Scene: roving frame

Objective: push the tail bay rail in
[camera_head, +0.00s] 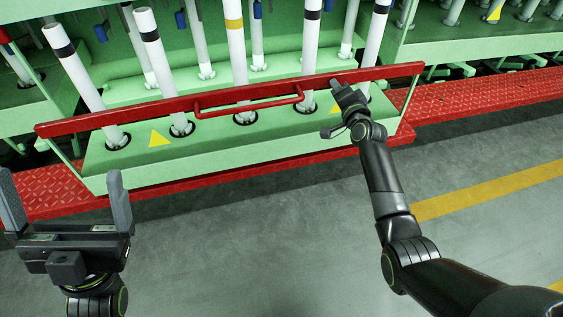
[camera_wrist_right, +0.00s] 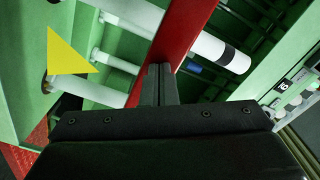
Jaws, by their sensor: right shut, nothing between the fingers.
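The red bay rail (camera_head: 140,113) runs across the front of a pale green bay, with a thin red handle (camera_head: 250,106) at its middle. It also shows in the right wrist view (camera_wrist_right: 185,28). My right gripper (camera_head: 336,84) is at the rail, right of the handle. Its fingers (camera_wrist_right: 159,72) are together with nothing between them, and their tips overlap the rail in the wrist view. I cannot tell whether they touch it. My left gripper (camera_head: 62,188) is open and empty, in front of the rail's left end.
A red tread-plate step (camera_head: 470,102) runs along the bays. The grey floor (camera_head: 270,240) in front is clear, with yellow stripes at right.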

